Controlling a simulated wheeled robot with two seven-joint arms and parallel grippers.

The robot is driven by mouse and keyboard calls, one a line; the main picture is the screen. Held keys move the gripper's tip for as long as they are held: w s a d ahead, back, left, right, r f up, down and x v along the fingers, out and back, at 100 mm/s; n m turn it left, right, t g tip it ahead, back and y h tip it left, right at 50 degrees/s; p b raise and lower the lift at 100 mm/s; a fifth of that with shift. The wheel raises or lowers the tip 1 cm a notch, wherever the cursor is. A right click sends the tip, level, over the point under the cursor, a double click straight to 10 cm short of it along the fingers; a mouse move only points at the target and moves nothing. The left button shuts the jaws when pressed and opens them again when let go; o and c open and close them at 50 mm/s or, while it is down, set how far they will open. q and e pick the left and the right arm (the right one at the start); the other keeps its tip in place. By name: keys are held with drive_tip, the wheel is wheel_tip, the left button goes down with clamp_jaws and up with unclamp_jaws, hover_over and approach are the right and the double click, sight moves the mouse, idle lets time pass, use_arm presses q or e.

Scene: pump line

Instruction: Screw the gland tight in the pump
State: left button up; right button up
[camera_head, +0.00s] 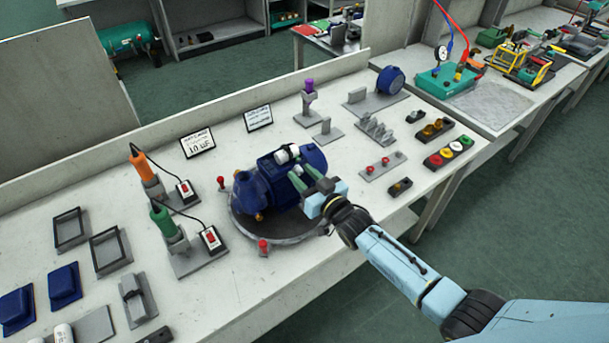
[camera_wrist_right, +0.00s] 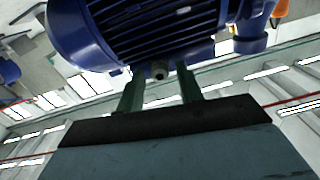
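The blue pump (camera_head: 275,185) with its ribbed motor body sits on a round dark grey plate (camera_head: 285,237) on the bench. My right gripper (camera_head: 297,176) reaches in from the lower right, with its green fingers at the side of the pump. In the right wrist view the ribbed blue motor body (camera_wrist_right: 150,30) fills the top. My left gripper is not in view.
Red-knobbed clamps (camera_head: 263,246) stand around the plate. An orange screwdriver (camera_head: 141,165) and a green one (camera_head: 163,221) stand in holders on the left. A small rack with red knobs (camera_head: 382,167) lies to the right. A bare bench strip lies in front.

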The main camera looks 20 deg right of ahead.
drive_tip(key=shift+n, duration=0.3)
drive_tip(key=shift+n, duration=0.5)
clamp_jaws()
drive_tip(key=shift+m, duration=1.8)
drive_tip(key=shift+m, duration=0.5)
drive_tip(key=shift+o, duration=1.6)
unclamp_jaws()
